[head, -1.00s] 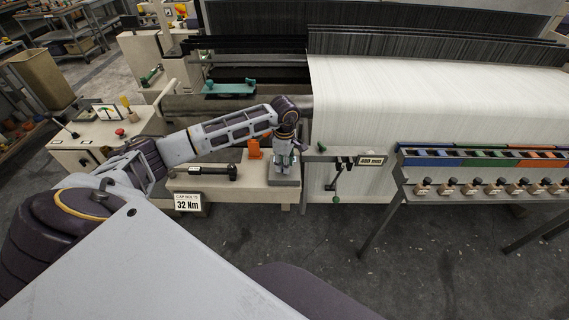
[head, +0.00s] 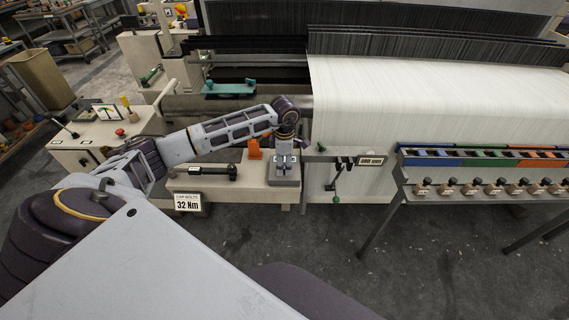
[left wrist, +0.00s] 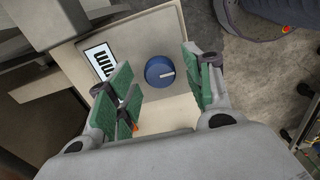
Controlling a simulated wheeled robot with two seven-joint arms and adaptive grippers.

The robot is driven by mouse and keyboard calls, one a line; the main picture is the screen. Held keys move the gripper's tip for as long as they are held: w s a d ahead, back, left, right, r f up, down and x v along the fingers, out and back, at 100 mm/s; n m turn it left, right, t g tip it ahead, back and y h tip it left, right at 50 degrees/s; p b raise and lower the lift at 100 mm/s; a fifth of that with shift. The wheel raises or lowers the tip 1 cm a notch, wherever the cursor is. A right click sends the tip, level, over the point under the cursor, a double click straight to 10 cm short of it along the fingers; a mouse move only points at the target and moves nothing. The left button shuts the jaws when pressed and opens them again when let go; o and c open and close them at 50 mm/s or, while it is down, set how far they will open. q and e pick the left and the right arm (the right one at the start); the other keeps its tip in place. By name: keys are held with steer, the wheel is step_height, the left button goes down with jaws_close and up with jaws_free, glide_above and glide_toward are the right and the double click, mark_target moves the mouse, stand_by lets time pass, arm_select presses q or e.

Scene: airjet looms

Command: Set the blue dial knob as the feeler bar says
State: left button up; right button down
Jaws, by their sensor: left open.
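The blue dial knob (left wrist: 160,71) shows in the left wrist view on a pale panel, round, with a white mark pointing right. My left gripper (head: 285,160) is open, its green-padded fingers on either side of the knob and apart from it in the picture. In the head view it points down over a grey block (head: 285,178) on the bench, and I cannot make out the knob there. A bar with black tabs and an "mm" plate (head: 370,161) juts out to the right; I cannot tell whether it is the feeler bar. My right gripper is out of view.
A black tool (head: 212,171) lies on the bench left of the gripper, above a "32 Nm" sign (head: 187,204). An orange piece (head: 254,149) stands close to the gripper. A rack of knobbed pieces (head: 475,188) is at right. White cloth (head: 430,95) fills the loom behind.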

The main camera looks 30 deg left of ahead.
arm_select(q)
steer(key=shift+r, duration=0.1)
steer(key=shift+r+p, duration=1.4)
steer(key=shift+r, duration=1.5)
steer(key=shift+r, duration=0.85)
step_height(320, 180, up, 10)
steer(key=shift+r, duration=0.2)
